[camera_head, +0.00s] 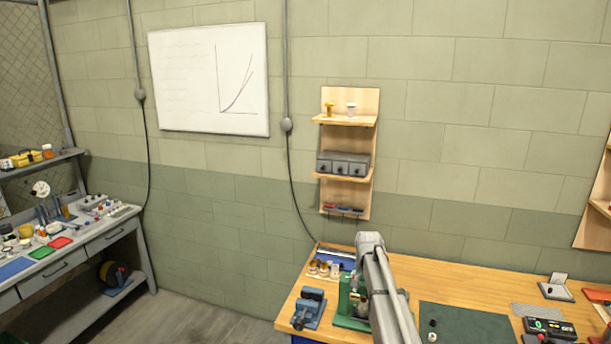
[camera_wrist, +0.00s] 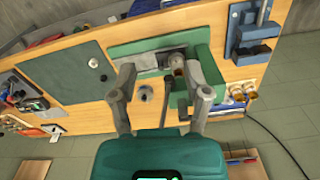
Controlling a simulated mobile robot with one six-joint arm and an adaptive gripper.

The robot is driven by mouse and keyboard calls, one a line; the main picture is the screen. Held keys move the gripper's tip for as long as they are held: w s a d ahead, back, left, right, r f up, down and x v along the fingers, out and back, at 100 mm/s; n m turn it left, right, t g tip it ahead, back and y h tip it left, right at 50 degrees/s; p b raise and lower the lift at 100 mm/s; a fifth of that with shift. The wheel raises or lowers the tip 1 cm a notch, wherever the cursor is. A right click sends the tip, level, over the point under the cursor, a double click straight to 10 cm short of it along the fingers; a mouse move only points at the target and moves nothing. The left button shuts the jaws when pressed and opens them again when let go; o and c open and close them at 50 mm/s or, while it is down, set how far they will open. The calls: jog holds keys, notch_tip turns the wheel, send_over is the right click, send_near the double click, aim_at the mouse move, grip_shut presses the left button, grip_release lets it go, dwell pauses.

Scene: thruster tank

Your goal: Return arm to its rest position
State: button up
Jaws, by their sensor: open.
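My gripper (camera_wrist: 161,96) is open in the wrist view, its two grey fingers spread apart over the wooden workbench (camera_wrist: 85,45). Nothing is held between the fingers. A small grey round part (camera_wrist: 146,93) shows in the gap between them, below. A green fixture (camera_wrist: 206,66) with a metal piece lies beyond and beside the right finger. In the head view my grey arm (camera_head: 385,285) reaches over the workbench (camera_head: 455,283), next to the green fixture (camera_head: 346,310). The fingers cannot be made out in that view.
A blue vise (camera_head: 309,309) stands left of the arm. A dark green mat (camera_head: 465,322) lies to its right. A wooden wall shelf (camera_head: 345,178) hangs behind the bench. A grey side bench (camera_head: 100,235) with parts stands far left, with open floor between.

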jog(key=s+f+n+b, duration=0.2)
jog(key=s+f+b, duration=0.3)
jog(key=s, duration=0.5)
jog(key=s+a+f+n+b, duration=0.1)
jog(key=s+f+b, duration=0.4)
jog(key=s, duration=0.5)
jog(key=s+a+f+n+b, duration=0.1)
jog(key=s+f+b, duration=0.4)
jog(key=s, duration=0.5)
jog(key=shift+s+a+f+n, duration=0.15)
jog(key=shift+f+n, duration=0.3)
jog(key=shift+n, duration=0.35)
